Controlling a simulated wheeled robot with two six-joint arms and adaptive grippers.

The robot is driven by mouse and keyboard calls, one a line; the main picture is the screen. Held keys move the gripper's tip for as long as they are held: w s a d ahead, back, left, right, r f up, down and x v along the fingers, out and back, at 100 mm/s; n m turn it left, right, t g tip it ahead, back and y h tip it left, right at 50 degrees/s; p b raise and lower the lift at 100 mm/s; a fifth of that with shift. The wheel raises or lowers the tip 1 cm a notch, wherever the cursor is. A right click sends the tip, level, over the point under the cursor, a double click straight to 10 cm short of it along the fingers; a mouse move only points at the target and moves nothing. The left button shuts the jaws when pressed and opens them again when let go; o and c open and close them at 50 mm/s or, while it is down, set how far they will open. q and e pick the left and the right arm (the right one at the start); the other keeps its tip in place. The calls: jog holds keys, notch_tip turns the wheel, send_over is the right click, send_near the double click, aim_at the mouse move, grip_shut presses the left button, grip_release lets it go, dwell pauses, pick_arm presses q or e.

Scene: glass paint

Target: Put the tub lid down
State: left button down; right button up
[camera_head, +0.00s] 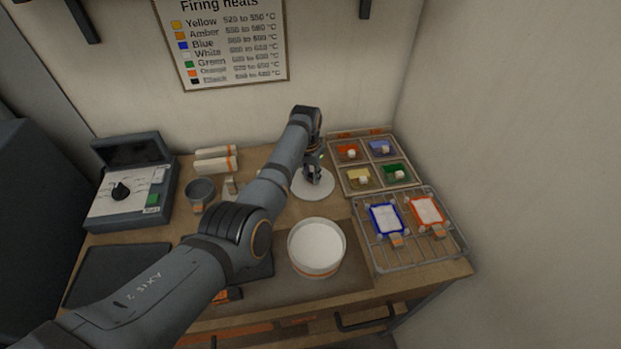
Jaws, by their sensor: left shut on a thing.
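The tub lid (326,188) is a flat white disc near the back middle of the table, left of the paint tray. My left gripper (313,178) reaches down over the middle of the lid and is shut on it, most likely at a small grip that the fingers hide. The lid looks level and low over the wooden table; I cannot tell whether it touches it. The tub (317,249) is round and white with an orange band, stands nearer the front, and is open, with pale contents. My right gripper is out of view.
A divided tray (374,189) with several coloured pots stands right of the lid. A wire rack (376,253) holds a blue-framed and an orange-framed piece. A grey cup (200,190), white rolls (216,166) and a control box (128,190) stand left.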

aim_at(309, 186)
pick_arm(q)
jog(key=shift+s, duration=0.2)
jog(key=c, duration=1.2)
grip_release()
jog(key=shift+w+f, duration=0.1)
jog(key=r, duration=0.8)
jog(key=s+r, duration=0.1)
jog(key=r, duration=0.3)
jog(key=shift+s+a+r+b, duration=0.1)
jog(key=shift+a+r+b, duration=0.1)
jog(key=shift+a+b, duration=0.2)
